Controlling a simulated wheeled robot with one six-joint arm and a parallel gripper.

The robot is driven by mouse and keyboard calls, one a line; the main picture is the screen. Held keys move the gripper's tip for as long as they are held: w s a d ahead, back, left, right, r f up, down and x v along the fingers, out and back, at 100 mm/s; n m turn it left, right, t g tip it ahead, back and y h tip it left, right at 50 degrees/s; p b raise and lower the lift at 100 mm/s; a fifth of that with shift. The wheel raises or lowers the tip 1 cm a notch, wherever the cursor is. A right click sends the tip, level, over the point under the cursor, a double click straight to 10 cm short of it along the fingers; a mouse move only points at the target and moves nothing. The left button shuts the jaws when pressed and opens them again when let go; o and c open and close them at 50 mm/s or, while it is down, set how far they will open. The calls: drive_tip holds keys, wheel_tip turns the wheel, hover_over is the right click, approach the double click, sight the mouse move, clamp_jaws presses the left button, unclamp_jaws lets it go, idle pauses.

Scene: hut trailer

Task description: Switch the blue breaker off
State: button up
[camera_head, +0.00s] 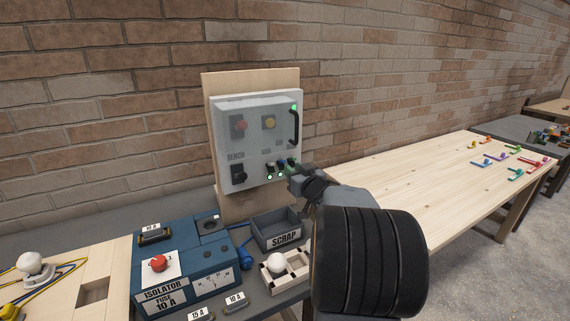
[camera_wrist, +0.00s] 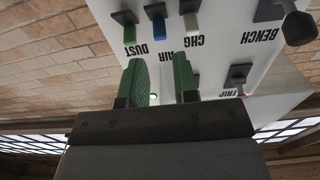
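The blue breaker (camera_wrist: 158,27) is a small lever on a dark mount above the AIR label in the upside-down wrist view. It also shows small on the panel in the head view (camera_head: 281,163). A green breaker (camera_wrist: 130,33) by the DUST label and another lever (camera_wrist: 190,20) by CHG flank it. My gripper (camera_wrist: 160,62) is open, with two green-padded fingers apart and nothing between them. Contact with the panel cannot be told.
The grey panel box (camera_head: 254,140) has a handle (camera_head: 293,127) and a BENCH switch (camera_head: 238,173). A wooden table (camera_head: 420,170) is at right.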

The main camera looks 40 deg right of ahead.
sight(284, 162)
drive_tip(key=shift+w+d, duration=0.2)
drive_tip(key=shift+w, duration=1.25)
drive_tip(key=shift+w+d, duration=0.2)
drive_tip(key=shift+w, duration=1.25)
clamp_jaws()
